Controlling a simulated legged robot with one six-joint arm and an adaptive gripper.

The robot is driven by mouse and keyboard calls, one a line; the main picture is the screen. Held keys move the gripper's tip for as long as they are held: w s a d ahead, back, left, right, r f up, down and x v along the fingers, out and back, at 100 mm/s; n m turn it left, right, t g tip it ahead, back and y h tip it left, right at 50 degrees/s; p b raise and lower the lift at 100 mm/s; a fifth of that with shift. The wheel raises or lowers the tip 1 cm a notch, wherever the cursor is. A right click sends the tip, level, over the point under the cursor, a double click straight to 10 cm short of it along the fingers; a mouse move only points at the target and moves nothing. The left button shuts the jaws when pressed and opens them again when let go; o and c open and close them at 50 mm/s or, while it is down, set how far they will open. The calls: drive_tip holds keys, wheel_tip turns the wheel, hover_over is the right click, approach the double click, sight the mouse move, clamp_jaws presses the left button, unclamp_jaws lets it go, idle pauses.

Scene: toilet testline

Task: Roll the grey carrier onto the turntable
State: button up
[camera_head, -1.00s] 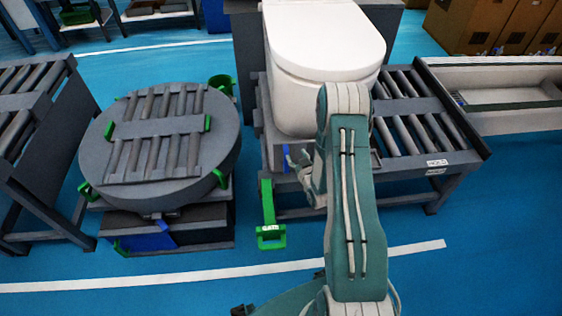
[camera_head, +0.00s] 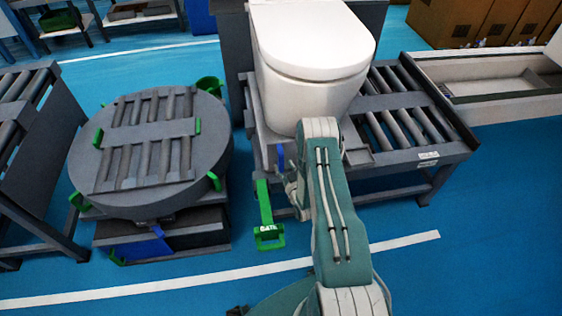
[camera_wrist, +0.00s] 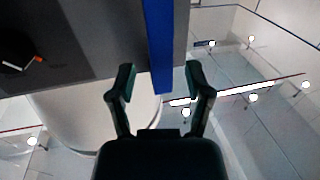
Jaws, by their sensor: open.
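The grey carrier (camera_head: 258,128) sits on the roller conveyor with a white toilet (camera_head: 312,60) on it. A blue bar (camera_head: 281,157) is at its near left side. The turntable (camera_head: 207,168), a round grey table with rollers on top, stands to the left, apart from the carrier. A green gate piece (camera_head: 265,205), marked "GATE", hangs between them. My gripper (camera_head: 287,178) is beside the blue bar, partly hidden by my arm. In the wrist view my gripper (camera_wrist: 160,82) is open, with the blue bar (camera_wrist: 158,40) between its fingers; contact cannot be told.
The conveyor (camera_head: 440,150) continues right of the carrier with bare rollers. Another roller conveyor (camera_head: 60,120) stands left of the turntable. Green brackets (camera_head: 80,201) stick out around the turntable. Blue floor (camera_head: 420,280) is free in front. Brown boxes (camera_head: 470,22) stand at the back right.

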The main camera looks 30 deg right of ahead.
drive_tip(key=shift+w+d, duration=0.1)
drive_tip(key=shift+w, duration=1.3)
clamp_jaws()
